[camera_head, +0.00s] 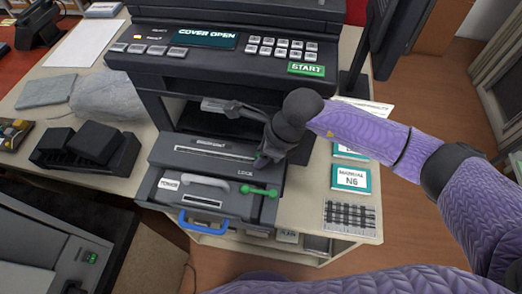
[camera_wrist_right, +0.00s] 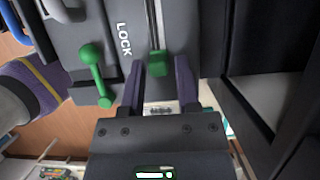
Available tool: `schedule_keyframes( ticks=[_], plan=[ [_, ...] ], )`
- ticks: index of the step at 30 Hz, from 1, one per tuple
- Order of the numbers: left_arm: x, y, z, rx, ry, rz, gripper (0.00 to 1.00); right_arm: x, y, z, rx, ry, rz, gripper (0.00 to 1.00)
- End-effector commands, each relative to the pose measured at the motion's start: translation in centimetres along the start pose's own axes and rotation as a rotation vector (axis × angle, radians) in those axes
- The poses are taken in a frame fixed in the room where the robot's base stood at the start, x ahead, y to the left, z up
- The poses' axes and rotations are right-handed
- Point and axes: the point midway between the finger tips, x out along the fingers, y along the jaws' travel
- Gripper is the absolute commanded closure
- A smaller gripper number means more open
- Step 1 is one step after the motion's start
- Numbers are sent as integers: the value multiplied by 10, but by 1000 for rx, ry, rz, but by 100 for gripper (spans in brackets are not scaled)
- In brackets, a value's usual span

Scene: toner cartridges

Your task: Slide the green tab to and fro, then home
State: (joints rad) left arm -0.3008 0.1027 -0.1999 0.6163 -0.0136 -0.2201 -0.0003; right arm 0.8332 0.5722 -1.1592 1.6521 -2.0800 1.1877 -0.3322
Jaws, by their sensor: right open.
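The green tab (camera_wrist_right: 157,62) sits at the near end of a long slot in the grey cartridge unit (camera_head: 180,155). In the head view the tab (camera_head: 259,160) shows as a small green patch beside my gripper, mostly hidden. My right gripper (camera_wrist_right: 160,68) is open, its two dark fingers on either side of the tab with gaps visible. In the head view the right gripper (camera_head: 270,150) reaches down over the right end of the slot. A green lock lever (camera_head: 259,190) lies close by, below the word LOCK. My left gripper does not show.
The printer panel (camera_head: 228,45) above reads COVER OPEN, with a green START button (camera_head: 306,69). A grey handle (camera_head: 205,181) and a blue handle (camera_head: 203,224) stand out at the front. Manuals (camera_head: 351,179) lie on the right; a black holder (camera_head: 88,147) stands on the left.

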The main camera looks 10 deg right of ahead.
Motion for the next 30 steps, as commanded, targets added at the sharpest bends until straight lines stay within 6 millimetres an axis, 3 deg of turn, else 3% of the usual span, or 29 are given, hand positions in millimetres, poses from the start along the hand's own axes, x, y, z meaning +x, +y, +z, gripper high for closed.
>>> schedule_keyframes(
  ticks=[1, 2, 11, 21, 25, 30],
  plan=[
    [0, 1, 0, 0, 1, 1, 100, 0, 0, 0, 0, -1, 0, 47],
    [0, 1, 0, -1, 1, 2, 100, 0, 0, 0, 0, -1, 0, 41],
    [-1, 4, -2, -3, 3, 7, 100, -3, 0, 1, -1, -3, 0, 41],
    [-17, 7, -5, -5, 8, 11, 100, -81, 0, 1, 0, -2, -2, 41],
    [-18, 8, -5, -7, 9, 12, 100, -97, 0, 1, 0, -2, -1, 41],
    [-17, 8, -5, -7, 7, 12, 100, -99, 0, 0, 0, -2, 0, 41]
  ],
)
